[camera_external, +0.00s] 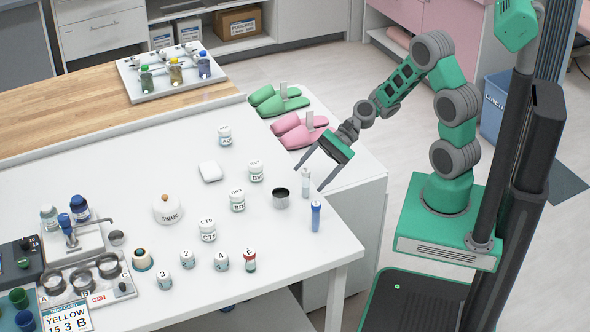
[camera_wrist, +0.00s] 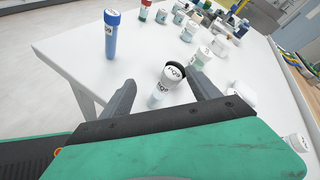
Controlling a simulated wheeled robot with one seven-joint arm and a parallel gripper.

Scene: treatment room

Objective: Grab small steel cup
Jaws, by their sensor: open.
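A small steel cup (camera_external: 280,198) stands upright on the white table near its right edge, its dark opening facing up. In the wrist view its rim (camera_wrist: 182,69) shows just behind a white-capped tube (camera_wrist: 158,99), which hides most of it. My gripper (camera_external: 308,181) is open and empty. It reaches down from the right, its fingers on either side of the white-capped tube in the picture, with the cup a little beyond. Whether a finger touches the tube I cannot tell. Another small metal cup (camera_external: 117,238) stands far left, by the metal tray.
A blue tube (camera_external: 315,216) stands right of the cup, near the table edge. Labelled jars BRX (camera_external: 237,200) and BVY (camera_external: 255,171) stand to its left and behind. Pink slippers (camera_external: 300,130) lie on the side surface behind. Table between cup and front edge is clear.

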